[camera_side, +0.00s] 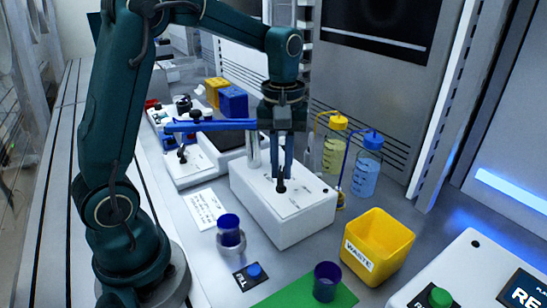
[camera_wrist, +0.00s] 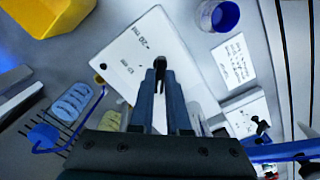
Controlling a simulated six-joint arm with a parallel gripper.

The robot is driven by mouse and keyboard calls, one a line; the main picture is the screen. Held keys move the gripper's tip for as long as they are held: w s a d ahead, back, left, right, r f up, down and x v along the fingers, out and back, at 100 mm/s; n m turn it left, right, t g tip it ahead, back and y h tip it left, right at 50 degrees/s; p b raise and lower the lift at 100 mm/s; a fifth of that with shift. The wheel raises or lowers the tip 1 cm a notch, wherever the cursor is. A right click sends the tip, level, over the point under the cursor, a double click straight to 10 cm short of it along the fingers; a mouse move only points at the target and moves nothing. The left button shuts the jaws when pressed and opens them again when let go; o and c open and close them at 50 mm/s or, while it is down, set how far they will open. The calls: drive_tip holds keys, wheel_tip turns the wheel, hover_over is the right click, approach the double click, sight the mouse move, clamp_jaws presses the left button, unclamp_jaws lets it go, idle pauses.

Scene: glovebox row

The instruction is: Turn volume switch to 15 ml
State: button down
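The volume switch (camera_side: 281,186) is a small black lever on top of a white box (camera_side: 300,222). In the wrist view, the switch (camera_wrist: 160,62) shows at my fingertips, with small volume markings beside it on the box (camera_wrist: 118,40); I cannot read them surely. My gripper (camera_side: 282,176) points straight down over the box, and its two fingers come down on either side of the lever. In the wrist view, the fingers of my gripper (camera_wrist: 160,78) are close together with a narrow gap. Whether they press on the lever is unclear.
A yellow waste bin (camera_side: 378,247) and a purple cup (camera_side: 327,282) on a green mat stand in front. Another purple-topped cup (camera_side: 230,232) and a blue fill button (camera_side: 254,271) are left of the box. Yellow-capped (camera_side: 335,150) and blue-capped (camera_side: 367,170) bottles with tubes stand behind it.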

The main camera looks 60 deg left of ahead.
sight(282, 172)
drive_tip(key=shift+m, duration=0.3)
drive_tip(key=m, duration=0.3)
drive_tip(key=shift+r+m, duration=0.1)
drive_tip(key=shift+m, duration=1.9)
drive_tip(key=shift+w, duration=0.1)
drive_tip(key=c, duration=0.9)
unclamp_jaws()
drive_tip(key=shift+r, duration=2.55)
